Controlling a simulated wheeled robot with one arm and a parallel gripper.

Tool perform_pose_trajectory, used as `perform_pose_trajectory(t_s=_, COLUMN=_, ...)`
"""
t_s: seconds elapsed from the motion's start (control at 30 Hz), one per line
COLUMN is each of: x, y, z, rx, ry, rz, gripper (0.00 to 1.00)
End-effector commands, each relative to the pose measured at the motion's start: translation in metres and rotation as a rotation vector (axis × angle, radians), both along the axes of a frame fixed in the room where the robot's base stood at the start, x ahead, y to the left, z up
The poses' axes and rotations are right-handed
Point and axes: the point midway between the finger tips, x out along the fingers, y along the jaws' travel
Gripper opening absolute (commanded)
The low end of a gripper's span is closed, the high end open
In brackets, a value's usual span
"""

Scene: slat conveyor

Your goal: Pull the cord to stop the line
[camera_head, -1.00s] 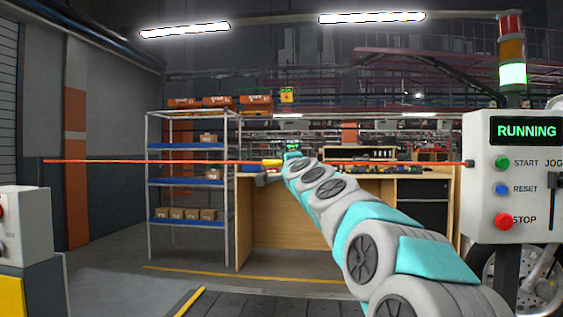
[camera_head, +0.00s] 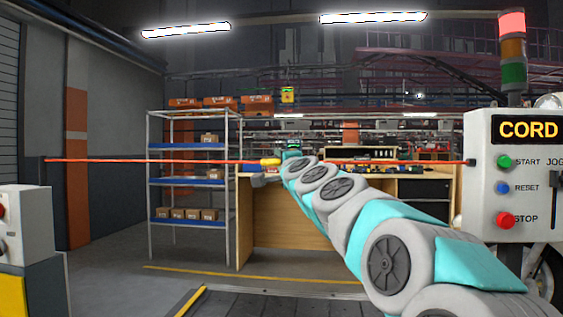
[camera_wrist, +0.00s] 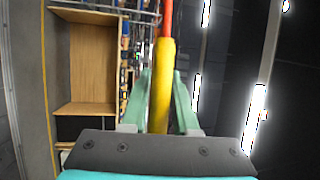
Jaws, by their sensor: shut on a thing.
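A taut red cord (camera_head: 110,160) runs across the whole head view, from a post at the far left to the control box at the right. A yellow sleeve (camera_head: 270,161) sits on it near the middle. My gripper (camera_head: 264,171) is at that sleeve. In the wrist view the yellow sleeve (camera_wrist: 161,85) stands between the two teal fingers of my gripper (camera_wrist: 161,98), which are shut on it. The control box (camera_head: 480,190) display reads "CORD" in amber. The stack light's red top (camera_head: 512,22) is lit; its amber and green parts are dark.
The control box has a green START, a blue RESET and a red STOP button (camera_head: 505,220). A shelf rack (camera_head: 149,205) with boxes and a wooden workbench (camera_head: 290,228) stand behind the cord. Another grey box (camera_head: 25,225) stands at the left edge.

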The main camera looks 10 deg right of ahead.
Motion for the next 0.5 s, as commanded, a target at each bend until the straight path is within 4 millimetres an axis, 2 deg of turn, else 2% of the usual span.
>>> perform_pose_trajectory(t_s=0.27, x=-0.0008, y=0.0001, z=-0.0002, rx=0.0, ry=0.0, rz=0.0, gripper=0.0)
perform_pose_trajectory(t_s=0.3, x=-0.0007, y=0.0001, z=-0.0001, rx=0.0, ry=0.0, rz=0.0, gripper=0.33)
perform_pose_trajectory(t_s=0.5, x=-0.0007, y=0.0002, z=-0.0001, rx=0.0, ry=0.0, rz=0.0, gripper=0.55)
